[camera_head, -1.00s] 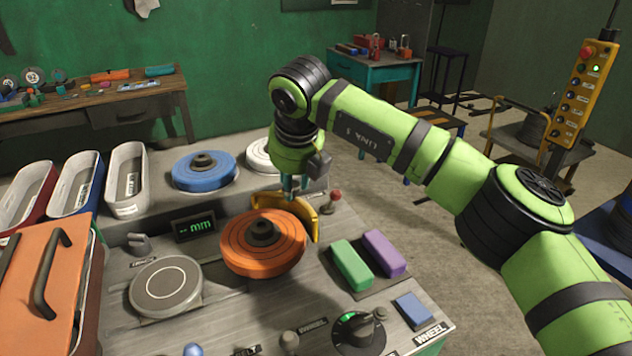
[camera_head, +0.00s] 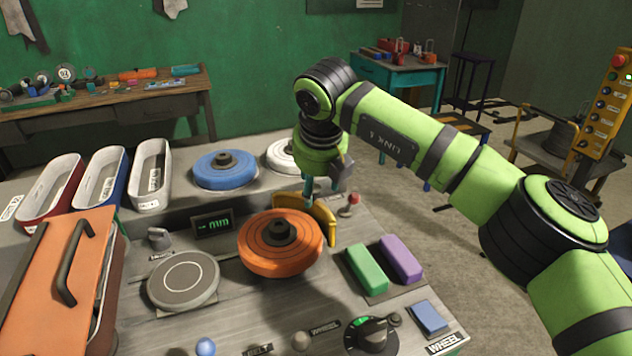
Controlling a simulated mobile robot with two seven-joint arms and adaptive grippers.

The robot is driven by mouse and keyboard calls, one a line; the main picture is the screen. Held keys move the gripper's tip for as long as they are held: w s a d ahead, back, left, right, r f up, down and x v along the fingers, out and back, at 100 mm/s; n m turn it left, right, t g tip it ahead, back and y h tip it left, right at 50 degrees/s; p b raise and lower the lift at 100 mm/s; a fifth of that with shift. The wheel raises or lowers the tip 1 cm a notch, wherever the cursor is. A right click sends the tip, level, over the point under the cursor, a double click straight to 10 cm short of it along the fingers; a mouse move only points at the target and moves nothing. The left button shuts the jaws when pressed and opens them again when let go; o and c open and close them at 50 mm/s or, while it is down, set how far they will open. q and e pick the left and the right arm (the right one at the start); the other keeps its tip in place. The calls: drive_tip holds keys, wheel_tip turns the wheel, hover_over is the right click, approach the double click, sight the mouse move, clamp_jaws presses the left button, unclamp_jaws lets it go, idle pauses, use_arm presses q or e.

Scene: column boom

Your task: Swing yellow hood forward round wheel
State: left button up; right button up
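The yellow hood (camera_head: 322,216) is a curved plate standing at the back right edge of the orange wheel (camera_head: 272,252). The wheel lies flat with a dark hub on the grey machine top. My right gripper (camera_head: 308,192) points down right at the hood's upper edge, behind the wheel. Its teal fingertips are small and partly hidden by its own body, so I cannot tell whether they are closed on the hood. My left gripper is not in view.
A blue wheel (camera_head: 225,170) and a white wheel (camera_head: 283,156) lie behind. A red-knobbed lever (camera_head: 353,200) stands just right of the hood. Green (camera_head: 366,268) and purple (camera_head: 401,258) blocks lie to the right. A grey round plate (camera_head: 183,280) lies left of the orange wheel.

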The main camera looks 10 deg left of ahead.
drive_tip(key=shift+a, duration=0.1)
drive_tip(key=shift+s+r, duration=0.15)
drive_tip(key=shift+r, duration=0.15)
drive_tip(key=v, duration=1.1)
drive_tip(key=shift+r, duration=0.2)
